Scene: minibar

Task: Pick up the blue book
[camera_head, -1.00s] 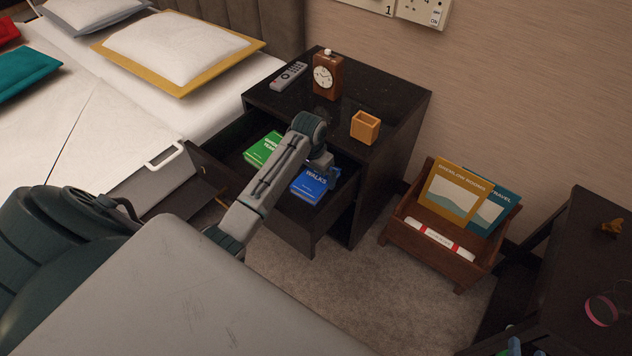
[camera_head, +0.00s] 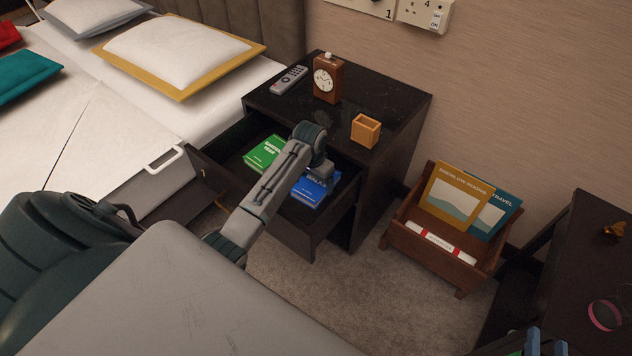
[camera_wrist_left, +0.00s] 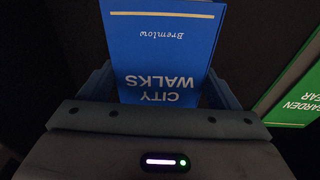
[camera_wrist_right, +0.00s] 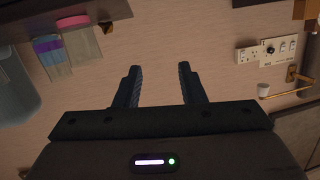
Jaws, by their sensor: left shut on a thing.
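The blue book (camera_head: 306,194), titled City Walks, lies cover up in the open drawer (camera_head: 300,238) of the dark nightstand. My left gripper (camera_head: 322,172) reaches down over its far right part and hides some of the cover. In the left wrist view the blue book (camera_wrist_left: 160,45) sits between the two fingers, one at each side edge, and the left gripper (camera_wrist_left: 160,80) is shut on it. I cannot tell whether the book is clear of the drawer floor. My right gripper (camera_wrist_right: 158,68) is open and empty, away from the drawer; its fingers show at the head view's lower right.
A green book (camera_head: 266,154) lies left of the blue one in the drawer. A wooden rack (camera_head: 432,258) with books is on the floor at right.

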